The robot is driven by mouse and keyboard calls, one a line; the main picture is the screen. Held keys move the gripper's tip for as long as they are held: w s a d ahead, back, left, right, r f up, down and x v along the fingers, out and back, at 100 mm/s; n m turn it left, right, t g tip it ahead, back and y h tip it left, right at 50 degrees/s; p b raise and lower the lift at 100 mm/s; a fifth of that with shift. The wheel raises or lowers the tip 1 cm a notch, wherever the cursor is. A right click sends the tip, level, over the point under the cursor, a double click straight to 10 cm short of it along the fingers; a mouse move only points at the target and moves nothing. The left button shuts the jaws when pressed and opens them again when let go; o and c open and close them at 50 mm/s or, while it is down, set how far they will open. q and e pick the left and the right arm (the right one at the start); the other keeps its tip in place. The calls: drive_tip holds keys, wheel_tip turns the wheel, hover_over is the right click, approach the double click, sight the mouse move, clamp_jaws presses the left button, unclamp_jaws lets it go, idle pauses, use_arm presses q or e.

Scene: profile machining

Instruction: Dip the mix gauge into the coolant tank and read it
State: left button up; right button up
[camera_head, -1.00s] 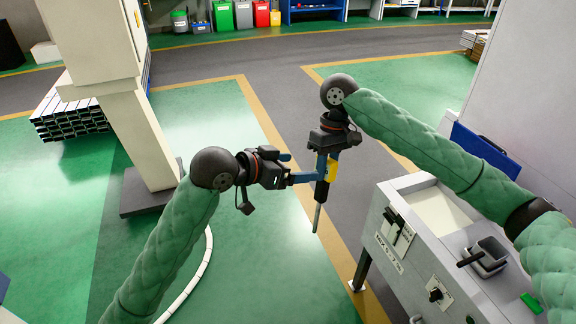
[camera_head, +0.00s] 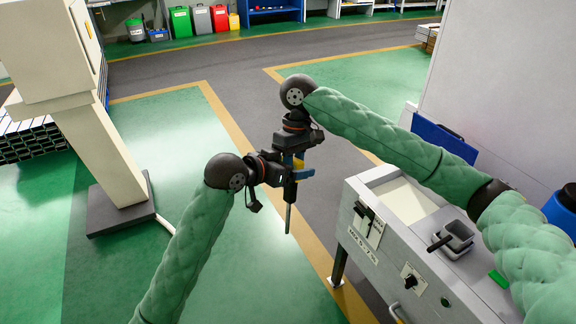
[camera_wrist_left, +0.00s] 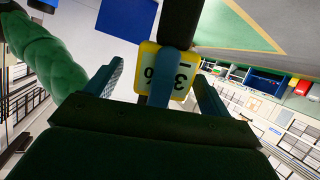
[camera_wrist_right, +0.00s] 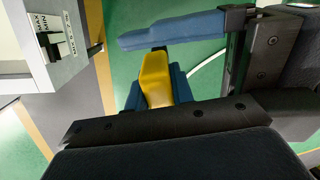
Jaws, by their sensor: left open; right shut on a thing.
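The mix gauge is a yellow body (camera_head: 301,172) with a thin grey rod (camera_head: 289,215) hanging down, nearly upright, over the floor left of the coolant tank. My right gripper (camera_head: 293,160) is shut on the gauge, and its blue finger covers part of the display in the left wrist view. My left gripper (camera_wrist_left: 160,88) is open, with one finger on each side of the gauge. The coolant tank (camera_head: 345,212) has an open top with pale liquid (camera_head: 405,199).
The tank's front carries a label plate (camera_head: 367,226) and a knob (camera_head: 410,282). A white column (camera_head: 110,150) stands at the left.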

use_arm(q)
drive_tip(key=c, duration=1.1)
use_arm(e)
drive_tip(key=o, duration=1.1)
drive_tip(key=shift+c, duration=0.2)
